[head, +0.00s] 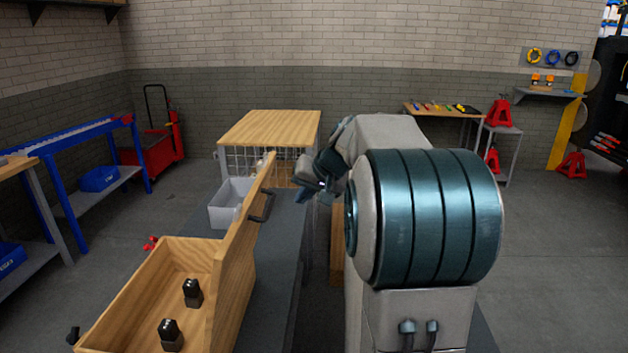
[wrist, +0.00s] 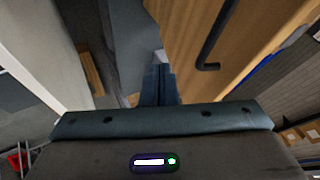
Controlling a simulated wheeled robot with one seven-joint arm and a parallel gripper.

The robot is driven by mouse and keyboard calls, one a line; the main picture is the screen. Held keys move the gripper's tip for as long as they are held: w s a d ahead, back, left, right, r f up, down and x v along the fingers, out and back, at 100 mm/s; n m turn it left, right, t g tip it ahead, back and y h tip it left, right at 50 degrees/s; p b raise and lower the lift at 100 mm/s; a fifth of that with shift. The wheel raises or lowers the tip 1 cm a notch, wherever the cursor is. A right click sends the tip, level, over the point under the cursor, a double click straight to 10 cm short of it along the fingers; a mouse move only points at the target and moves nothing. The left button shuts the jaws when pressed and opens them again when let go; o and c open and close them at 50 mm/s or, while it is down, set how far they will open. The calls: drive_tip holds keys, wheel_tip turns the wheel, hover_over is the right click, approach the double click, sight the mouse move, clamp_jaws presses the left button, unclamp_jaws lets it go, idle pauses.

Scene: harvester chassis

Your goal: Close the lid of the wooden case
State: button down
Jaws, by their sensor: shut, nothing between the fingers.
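The wooden case (head: 127,298) stands at the lower left in the head view, with its inside exposed. Its lid (head: 240,240) stands up, near vertical, along the case's right side. A dark handle (head: 262,206) is on the lid's right face. Two black objects (head: 193,292) are inside the case. My gripper (head: 306,194) is to the right of the lid's far end, apart from the handle in the head view. In the wrist view my gripper (wrist: 159,72) has its fingers together and empty. The lid (wrist: 228,45) with its handle (wrist: 211,50) shows to the right of the fingers there.
The case stands on a dark grey bench top (head: 270,290). A grey bin (head: 228,200) sits behind the case, and a wooden-topped wire cage (head: 268,128) stands farther back. A blue-framed rack (head: 85,165) is at the left. Floor is open at right.

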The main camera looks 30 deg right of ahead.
drive_tip(key=w+a, duration=0.1)
drive_tip(key=w+a+p, duration=0.1)
drive_tip(key=a, duration=0.1)
drive_tip(key=shift+w+a, duration=0.1)
drive_tip(key=shift+a, duration=0.15)
drive_tip(key=shift+p, duration=0.3)
